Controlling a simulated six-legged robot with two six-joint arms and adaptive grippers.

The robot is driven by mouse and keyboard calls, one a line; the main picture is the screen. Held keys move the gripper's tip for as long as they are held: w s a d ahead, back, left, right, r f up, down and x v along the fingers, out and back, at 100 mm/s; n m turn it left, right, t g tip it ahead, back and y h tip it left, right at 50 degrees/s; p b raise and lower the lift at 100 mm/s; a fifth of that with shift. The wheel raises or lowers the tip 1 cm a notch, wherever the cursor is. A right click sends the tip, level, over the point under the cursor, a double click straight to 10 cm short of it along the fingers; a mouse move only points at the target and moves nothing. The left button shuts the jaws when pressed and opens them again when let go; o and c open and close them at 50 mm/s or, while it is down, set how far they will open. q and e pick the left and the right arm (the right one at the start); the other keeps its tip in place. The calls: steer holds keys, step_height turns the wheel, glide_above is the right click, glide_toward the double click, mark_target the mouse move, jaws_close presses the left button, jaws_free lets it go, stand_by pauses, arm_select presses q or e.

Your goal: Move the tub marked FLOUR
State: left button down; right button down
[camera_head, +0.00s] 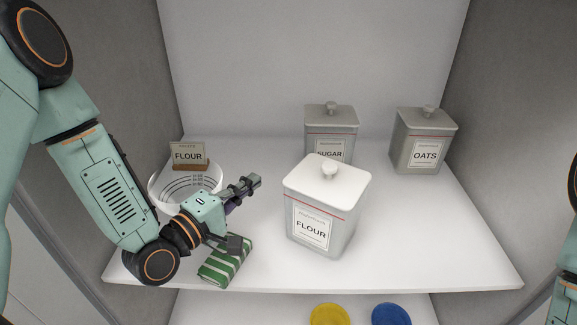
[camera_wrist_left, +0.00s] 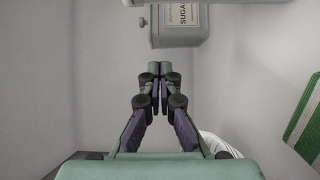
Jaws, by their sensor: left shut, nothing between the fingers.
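The tub marked FLOUR (camera_head: 333,239) stands upright on the shelf, right of centre, grey with a white lid and a red line below it. A small FLOUR card (camera_head: 188,155) stands in a brown holder at the back left. My left gripper (camera_head: 254,181) is shut and empty, left of the tub and apart from it, over the shelf beside a white round bowl-like thing (camera_head: 160,196). Its closed fingers (camera_wrist_left: 159,68) also show in the left wrist view. My right gripper is out of view; only part of my right arm shows at the right edge.
The SUGAR tub (camera_head: 330,122) stands behind the FLOUR tub and also shows in the wrist view (camera_wrist_left: 180,25). The OATS tub (camera_head: 424,142) is at the back right. Yellow (camera_head: 330,315) and blue (camera_head: 391,314) discs lie below.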

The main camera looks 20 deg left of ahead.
mark_target(292, 171)
arm_select(q)
steer(key=w+d+b, duration=0.4)
steer(key=w+d, duration=0.3)
steer(key=shift+w+b, duration=0.15)
steer(key=shift+b, duration=0.25)
steer(key=shift+s+d+r, duration=0.1)
steer(key=shift+s, duration=0.25)
steer(key=shift+d, duration=0.1)
steer(key=shift+s, duration=0.1)
